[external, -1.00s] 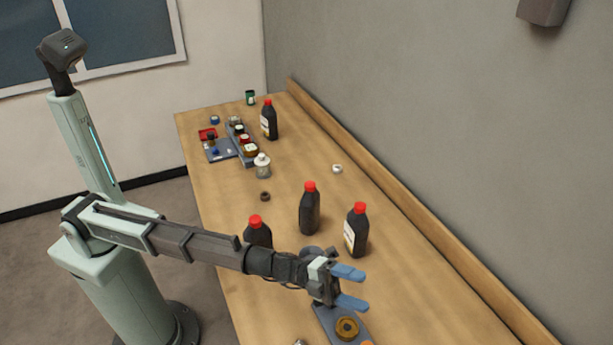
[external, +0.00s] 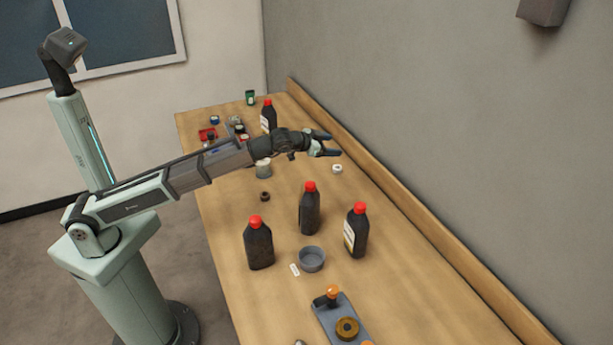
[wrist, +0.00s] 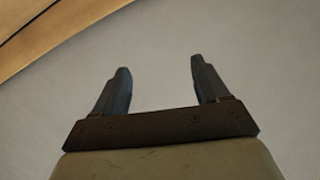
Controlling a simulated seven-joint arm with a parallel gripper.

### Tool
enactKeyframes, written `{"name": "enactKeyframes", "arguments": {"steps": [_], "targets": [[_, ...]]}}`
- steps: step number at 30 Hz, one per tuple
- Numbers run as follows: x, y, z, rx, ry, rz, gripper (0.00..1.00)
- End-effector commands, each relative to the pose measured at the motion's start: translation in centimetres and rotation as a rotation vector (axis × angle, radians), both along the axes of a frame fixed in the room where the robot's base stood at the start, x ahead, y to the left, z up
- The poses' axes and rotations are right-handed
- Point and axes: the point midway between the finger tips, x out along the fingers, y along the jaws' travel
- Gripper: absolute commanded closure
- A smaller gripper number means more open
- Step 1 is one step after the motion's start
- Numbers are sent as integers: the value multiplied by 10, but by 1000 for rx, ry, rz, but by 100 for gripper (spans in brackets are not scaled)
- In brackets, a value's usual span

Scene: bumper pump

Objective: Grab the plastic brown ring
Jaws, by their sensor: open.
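A small dark brown ring (external: 265,196) lies flat on the table, left of the middle, in the external view. A larger golden-brown ring-like piece (external: 347,328) sits on a grey holder at the front edge of that view. I cannot tell from the picture which is plastic. My gripper (external: 332,143) is open and empty, raised over the far part of the table and pointing toward the wall, away from both rings. In the wrist view my two fingers (wrist: 160,68) are apart with only grey wall between them; no ring shows there.
Dark bottles with red caps stand mid-table, including a central one (external: 310,210) and a right one (external: 356,231). A grey bowl (external: 311,259) sits before them. My forearm partly hides the far-left trays.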

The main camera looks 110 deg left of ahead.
Motion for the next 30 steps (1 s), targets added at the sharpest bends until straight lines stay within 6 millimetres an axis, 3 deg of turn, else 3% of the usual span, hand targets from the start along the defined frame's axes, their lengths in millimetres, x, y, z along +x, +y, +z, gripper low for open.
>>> {"name": "enactKeyframes", "arguments": {"steps": [3,8,12,18,24,30], "targets": [[-47,16,-34,-252,-11,164,26],[-108,18,-74,-578,-17,404,26],[-160,6,-100,-835,-7,630,26],[-220,-19,-118,-1105,33,920,26],[-251,-36,-121,-1229,72,1083,26],[-257,-41,-134,-1252,85,1117,26]]}}
